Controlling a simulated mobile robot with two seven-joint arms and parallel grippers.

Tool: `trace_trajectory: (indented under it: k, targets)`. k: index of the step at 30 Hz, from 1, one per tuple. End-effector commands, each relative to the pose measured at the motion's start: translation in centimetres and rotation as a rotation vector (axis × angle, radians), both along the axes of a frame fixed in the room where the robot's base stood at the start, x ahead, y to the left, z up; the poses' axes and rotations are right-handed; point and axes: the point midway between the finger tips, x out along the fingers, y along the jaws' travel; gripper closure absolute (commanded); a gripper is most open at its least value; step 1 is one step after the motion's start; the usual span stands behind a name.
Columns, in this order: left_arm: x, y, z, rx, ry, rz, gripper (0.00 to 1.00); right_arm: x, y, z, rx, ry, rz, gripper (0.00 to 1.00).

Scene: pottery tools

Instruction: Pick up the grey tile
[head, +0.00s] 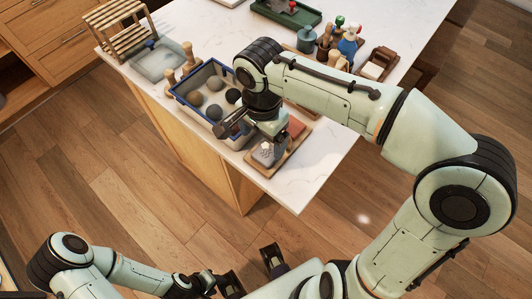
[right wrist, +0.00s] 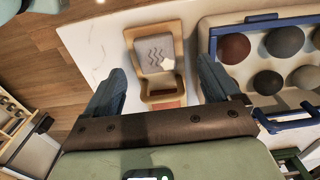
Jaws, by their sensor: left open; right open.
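The grey tile (right wrist: 155,52) has dark wavy lines and lies in a wooden tray (right wrist: 130,72). In the head view the grey tile (head: 264,156) is near the counter's front corner, partly hidden by my right arm. My right gripper (right wrist: 162,84) is open and empty above the tray, its fingers apart on either side, with the tile ahead of them. It also shows in the head view (head: 250,136). My left gripper (head: 251,272) is open and empty, low in front of the counter.
A blue-rimmed bin (head: 183,104) of several clay balls stands beside the tray; it also shows in the right wrist view (right wrist: 214,45). A reddish tile (head: 295,127) lies in the same tray. Bottles and tools (head: 325,40) stand farther back. The white counter's right corner (head: 325,165) is bare.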

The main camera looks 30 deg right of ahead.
Motion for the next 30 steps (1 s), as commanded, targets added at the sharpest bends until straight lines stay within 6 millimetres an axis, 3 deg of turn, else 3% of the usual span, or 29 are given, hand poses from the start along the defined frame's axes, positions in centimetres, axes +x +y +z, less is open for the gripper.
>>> trace_trajectory:
  k: [12, 21, 22, 23, 27, 30]
  targets:
    - [-0.2, 0.0, -0.9, 0.000, 0.002, -0.001, 0.57, -0.7, -0.4, -4.9, 0.001, 0.001, 0.001, 0.11]
    - [-0.2, 0.0, -0.9, 0.000, 0.002, -0.001, 0.57, -0.7, -0.3, -5.4, 0.002, -0.001, 0.001, 0.11]
    - [-0.2, 0.0, -0.9, 0.000, 0.002, -0.001, 0.57, -0.7, -0.3, -5.4, 0.002, -0.001, 0.001, 0.14]
    - [-0.2, 0.0, -0.9, 0.000, 0.002, -0.001, 0.57, -0.7, -0.3, -5.4, 0.002, -0.001, 0.001, 0.24]
    - [-0.2, 0.0, -0.9, 0.000, 0.002, -0.001, 0.57, -0.7, -0.3, -5.4, 0.002, -0.001, 0.001, 0.69]
    - [-0.2, 0.0, -0.9, 0.000, 0.002, -0.001, 0.57, -0.7, -0.3, -5.4, 0.002, -0.001, 0.001, 0.73]
